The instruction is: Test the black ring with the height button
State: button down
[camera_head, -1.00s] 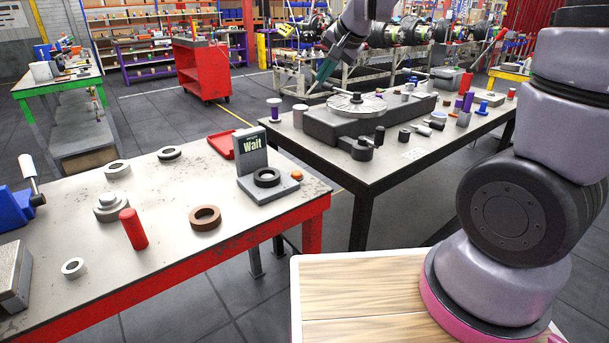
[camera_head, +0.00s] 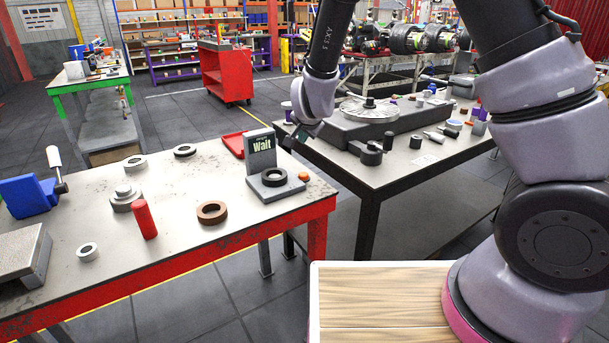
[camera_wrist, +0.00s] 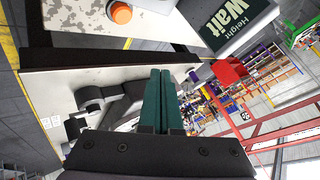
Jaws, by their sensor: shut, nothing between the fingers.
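The height tester (camera_head: 262,161) stands at the right end of the red-edged table, its screen reading "Wait". A black ring (camera_head: 274,177) lies flat on its base. An orange button (camera_head: 304,177) sits at the right side of the base; it also shows in the wrist view (camera_wrist: 121,13), beside the screen reading "Height Wait" (camera_wrist: 226,20). My gripper (camera_head: 299,137) is above and to the right of the tester, apart from the button. In the wrist view its green fingers (camera_wrist: 160,99) are together with nothing between them.
The red-edged table (camera_head: 180,238) also holds a brown ring (camera_head: 212,212), a red cylinder (camera_head: 144,219), several grey rings and a red tray (camera_head: 233,144). A second table (camera_head: 372,182) with a turntable (camera_head: 367,110) stands behind my gripper. Floor shows between the tables.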

aim_at(303, 176)
jog(key=shift+f, duration=4.4)
jog(key=shift+f, duration=0.4)
jog(key=shift+f, duration=0.5)
jog(key=shift+r, duration=0.9)
